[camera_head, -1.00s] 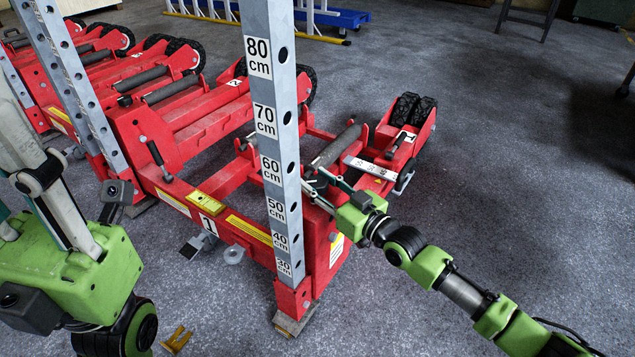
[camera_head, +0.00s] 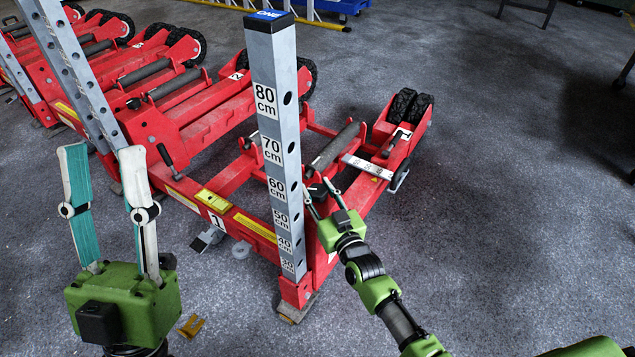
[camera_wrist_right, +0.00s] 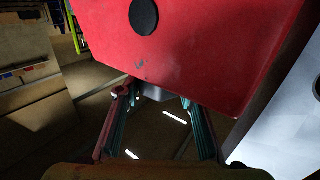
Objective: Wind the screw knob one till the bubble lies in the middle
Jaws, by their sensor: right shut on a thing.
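A red trolley jack (camera_head: 345,225) marked 1 stands on the floor. Its grey upright post (camera_head: 276,130) has a blue cap reading ONE and a height scale. A yellow spirit level (camera_head: 212,200) lies on the red cross beam; its bubble is too small to make out. My right gripper (camera_head: 318,195) is just right of the post, shut on the screw knob (camera_head: 317,190), a small dark part mostly hidden by the fingers. In the right wrist view its fingers (camera_wrist_right: 160,105) reach under a red plate (camera_wrist_right: 205,50). My left gripper (camera_head: 104,152) is open, empty and raised, left of the jack.
More red jacks (camera_head: 180,110) with grey posts stand in a row to the left. A small yellow object (camera_head: 191,326) lies on the floor at the front. A white labelled strip (camera_head: 367,166) lies across the jack's right part.

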